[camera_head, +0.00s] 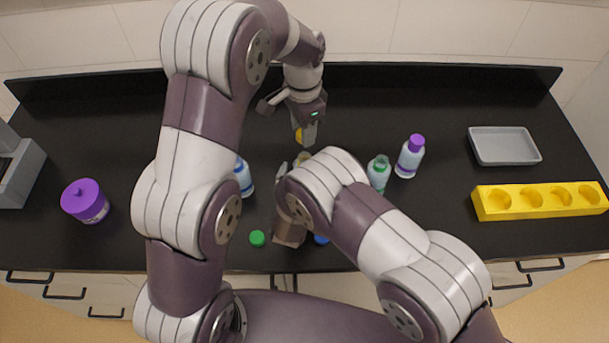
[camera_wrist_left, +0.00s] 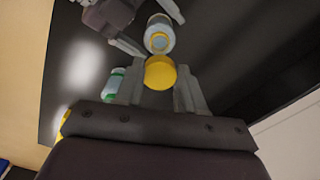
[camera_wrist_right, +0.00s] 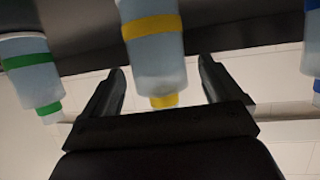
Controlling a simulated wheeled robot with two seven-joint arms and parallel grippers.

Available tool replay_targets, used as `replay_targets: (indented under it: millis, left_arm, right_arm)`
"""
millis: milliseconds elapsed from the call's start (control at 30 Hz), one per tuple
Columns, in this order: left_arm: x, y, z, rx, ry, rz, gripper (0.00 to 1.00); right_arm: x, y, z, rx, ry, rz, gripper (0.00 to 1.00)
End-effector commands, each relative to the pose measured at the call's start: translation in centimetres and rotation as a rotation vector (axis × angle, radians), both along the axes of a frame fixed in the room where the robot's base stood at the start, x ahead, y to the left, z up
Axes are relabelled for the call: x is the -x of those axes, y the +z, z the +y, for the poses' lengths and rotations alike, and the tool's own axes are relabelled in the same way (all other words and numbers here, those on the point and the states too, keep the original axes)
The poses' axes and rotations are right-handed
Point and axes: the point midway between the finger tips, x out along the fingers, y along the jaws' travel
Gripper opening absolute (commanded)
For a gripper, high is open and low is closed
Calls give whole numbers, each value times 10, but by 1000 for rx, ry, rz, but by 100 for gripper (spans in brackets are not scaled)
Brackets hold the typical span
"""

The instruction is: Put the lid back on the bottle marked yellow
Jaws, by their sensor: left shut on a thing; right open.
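The yellow lid (camera_wrist_left: 160,73) is held between the fingers of my left gripper (camera_wrist_left: 157,88); a bit of it also shows in the head view (camera_head: 298,134). The yellow-marked bottle (camera_wrist_right: 155,55) has a yellow band and a yellow ring at its neck. In the left wrist view the bottle (camera_wrist_left: 160,32) shows its open mouth just beyond the lid, apart from it. In the head view my right arm mostly hides it. My right gripper (camera_wrist_right: 163,68) is open, with its fingers on either side of the bottle.
A blue-banded bottle (camera_head: 243,178), an open green bottle (camera_head: 379,172) and a purple-capped bottle (camera_head: 410,157) stand nearby. A green lid (camera_head: 257,238) and blue lid (camera_head: 321,239) lie in front. A purple jar (camera_head: 85,201), grey tray (camera_head: 503,147) and yellow rack (camera_head: 540,200) stand farther out.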

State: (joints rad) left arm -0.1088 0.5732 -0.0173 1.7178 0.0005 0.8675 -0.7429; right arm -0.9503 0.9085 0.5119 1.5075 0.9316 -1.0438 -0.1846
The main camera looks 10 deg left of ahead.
Motion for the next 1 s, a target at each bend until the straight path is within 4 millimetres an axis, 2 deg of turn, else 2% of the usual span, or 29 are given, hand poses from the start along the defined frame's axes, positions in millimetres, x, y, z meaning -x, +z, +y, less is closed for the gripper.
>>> replay_targets:
  millis: [100,233,600,833,867,1000]
  left_arm:
    - [0,0,0,0,0,0,11]
    - [0,0,0,0,0,0,11]
    - [0,0,0,0,0,0,11]
    - [0,0,0,0,0,0,11]
    - [0,0,0,0,0,0,11]
    - [1,-12,0,0,0,3,11]
  right_arm:
    - [-16,-7,1,0,-1,1,92]
    - [-26,-11,2,0,-1,0,92]
    - [-31,-13,3,1,0,1,92]
    - [-30,-13,3,1,0,1,17]
    - [-30,-13,3,1,0,0,12]
    - [-30,-13,3,1,0,0,12]
